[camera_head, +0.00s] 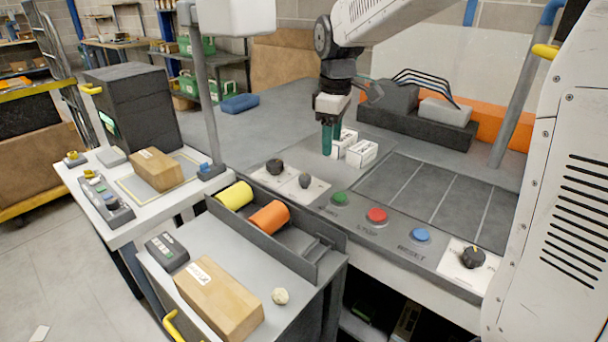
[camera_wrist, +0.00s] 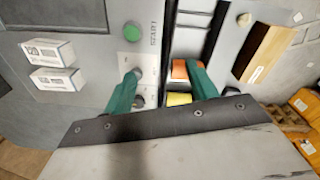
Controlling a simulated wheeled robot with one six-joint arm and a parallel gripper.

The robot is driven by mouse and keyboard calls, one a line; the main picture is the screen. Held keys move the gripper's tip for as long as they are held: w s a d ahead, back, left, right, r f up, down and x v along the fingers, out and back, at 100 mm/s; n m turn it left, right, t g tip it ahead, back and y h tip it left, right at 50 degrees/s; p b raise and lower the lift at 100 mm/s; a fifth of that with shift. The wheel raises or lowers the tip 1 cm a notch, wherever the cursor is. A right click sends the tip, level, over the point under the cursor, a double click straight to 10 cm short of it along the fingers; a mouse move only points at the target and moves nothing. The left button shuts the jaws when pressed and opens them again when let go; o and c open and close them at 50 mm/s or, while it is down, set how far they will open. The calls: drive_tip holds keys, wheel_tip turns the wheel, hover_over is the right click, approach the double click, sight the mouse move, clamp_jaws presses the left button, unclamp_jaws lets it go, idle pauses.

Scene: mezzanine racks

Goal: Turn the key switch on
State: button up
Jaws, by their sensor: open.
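A small dark switch (camera_head: 305,181) on a white plate looks like the key switch, though its key shape is too small to make out. It sits between a round black knob (camera_head: 275,166) and the green START button (camera_head: 339,198). My gripper (camera_head: 332,143) is open and empty, pointing down above the panel behind the switch, apart from it. In the wrist view, my gripper (camera_wrist: 163,72) shows two spread green fingers. The left finger overlaps the white switch plate and partly hides the switches. The green button (camera_wrist: 132,32) is clear above it.
Two white boxes (camera_head: 362,153) stand close beside my fingers. A red button (camera_head: 376,215), a blue button (camera_head: 420,235) and another black knob (camera_head: 473,257) line the panel's front. Yellow (camera_head: 235,196) and orange (camera_head: 270,217) cylinders lie in a tray in front. A grey post rises at left.

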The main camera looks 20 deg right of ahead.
sight(305, 177)
drive_tip(key=w+f+n, duration=0.1)
drive_tip(key=w+f, duration=0.2)
drive_tip(key=w, duration=0.2)
drive_tip(key=w+a+f+n, duration=0.1)
drive_tip(key=w+f+n, duration=0.1)
drive_tip(key=w+f, duration=0.2)
drive_tip(key=w+f+n, duration=0.2)
drive_tip(key=w+f, duration=0.2)
drive_tip(key=w, duration=0.1)
drive_tip(key=shift+w+a+f, duration=0.1)
drive_tip(key=shift+w+a, duration=0.25)
drive_tip(key=shift+w+f, duration=0.1)
drive_tip(key=shift+f, duration=3.9)
drive_tip(key=c, duration=1)
